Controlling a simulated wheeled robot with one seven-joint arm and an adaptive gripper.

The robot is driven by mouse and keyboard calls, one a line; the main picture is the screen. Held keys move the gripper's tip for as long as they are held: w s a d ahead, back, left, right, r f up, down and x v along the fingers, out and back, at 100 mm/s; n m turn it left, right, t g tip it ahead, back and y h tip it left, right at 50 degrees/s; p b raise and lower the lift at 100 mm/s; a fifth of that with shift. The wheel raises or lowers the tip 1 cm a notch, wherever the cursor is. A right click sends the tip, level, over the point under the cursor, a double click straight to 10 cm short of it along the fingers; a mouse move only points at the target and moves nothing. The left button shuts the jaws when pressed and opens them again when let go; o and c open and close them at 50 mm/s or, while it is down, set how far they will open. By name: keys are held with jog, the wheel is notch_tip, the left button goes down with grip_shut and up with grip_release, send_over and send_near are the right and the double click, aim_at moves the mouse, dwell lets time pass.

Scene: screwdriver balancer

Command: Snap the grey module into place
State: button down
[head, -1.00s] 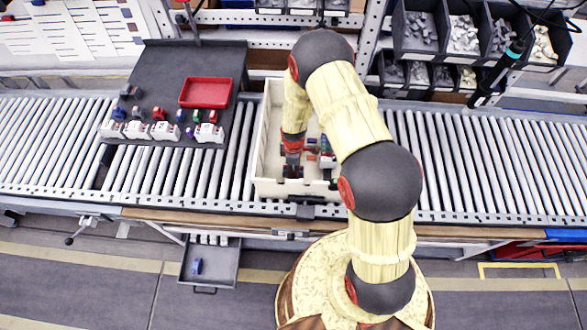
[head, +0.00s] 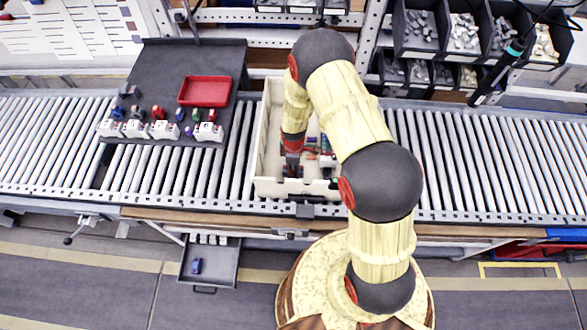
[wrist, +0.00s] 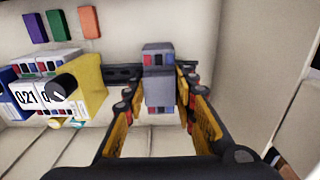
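In the wrist view a grey module (wrist: 159,92) with small blue and red parts stands at a dark horizontal rail (wrist: 118,72) on a cream wall. My gripper (wrist: 158,88) has one yellow finger on each side of it. The fingers look spread, with narrow gaps beside the module; contact at the hidden tips is hard to judge. In the head view my gripper (head: 292,165) is down inside the cream box (head: 261,150), and the grey module cannot be made out there.
Left of the module are a yellow-sided unit marked 021 (wrist: 91,85) and purple, green and orange blocks (wrist: 57,25) on the wall. Box walls stand close on the right. A dark tray (head: 165,75) with white modules and a red bin (head: 205,91) lies on the rollers.

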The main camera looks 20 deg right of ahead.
jog(key=c, duration=1.4)
grip_release()
jog(key=shift+w, duration=0.1)
notch_tip(320, 180, up, 12)
jog(key=shift+r, duration=0.1)
notch_tip(320, 180, up, 12)
jog(key=p, duration=0.7)
